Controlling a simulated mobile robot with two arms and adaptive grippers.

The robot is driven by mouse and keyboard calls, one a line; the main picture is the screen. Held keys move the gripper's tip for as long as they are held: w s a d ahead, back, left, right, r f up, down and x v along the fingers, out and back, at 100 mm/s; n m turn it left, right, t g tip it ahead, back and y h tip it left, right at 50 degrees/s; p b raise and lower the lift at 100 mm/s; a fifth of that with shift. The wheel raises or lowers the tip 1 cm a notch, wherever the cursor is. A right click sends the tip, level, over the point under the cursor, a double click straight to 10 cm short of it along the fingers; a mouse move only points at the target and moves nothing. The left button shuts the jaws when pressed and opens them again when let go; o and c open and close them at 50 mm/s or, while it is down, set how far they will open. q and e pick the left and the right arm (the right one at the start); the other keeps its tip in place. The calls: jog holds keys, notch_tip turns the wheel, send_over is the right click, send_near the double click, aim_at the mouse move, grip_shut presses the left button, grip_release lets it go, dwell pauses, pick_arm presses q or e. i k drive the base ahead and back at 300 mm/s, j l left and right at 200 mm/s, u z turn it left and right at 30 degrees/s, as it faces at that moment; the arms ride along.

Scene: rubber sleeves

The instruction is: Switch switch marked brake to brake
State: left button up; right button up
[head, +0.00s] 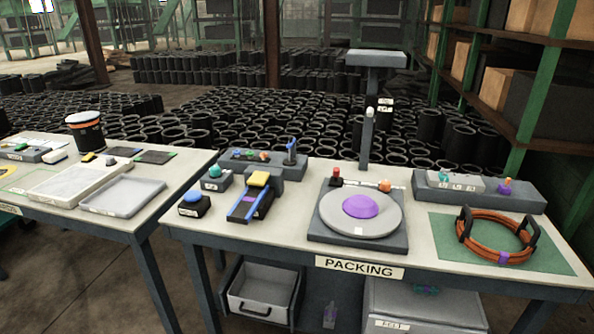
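No switch can be read as marked brake; the small labels are too blurred. On the packing table (287,232), a grey control box (478,192) at the back right carries a teal knob (443,177) and a small orange and purple switch (505,187). Another grey box (262,165) at the back left carries small coloured knobs and an upright blue lever (291,150). A turntable unit (318,225) in the middle has a red button (336,175) and an orange knob (385,186). Neither of my grippers is in view.
An orange coil with black handles (487,250) lies on a green mat (450,262). A blue-domed button (193,201) and a yellow-topped blue slide (250,202) stand at the left. A second table (60,215) holds trays. Shelving (530,130) and many black sleeves lie behind.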

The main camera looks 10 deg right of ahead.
aim_at(336, 170)
jog(key=l+u, duration=0.25)
jog(key=l, duration=0.65)
jog(key=l+u, duration=0.25)
jog(key=l, duration=0.6)
jog(key=l+u, duration=0.25)
jog(key=l, duration=0.65)
jog(key=k, duration=0.05)
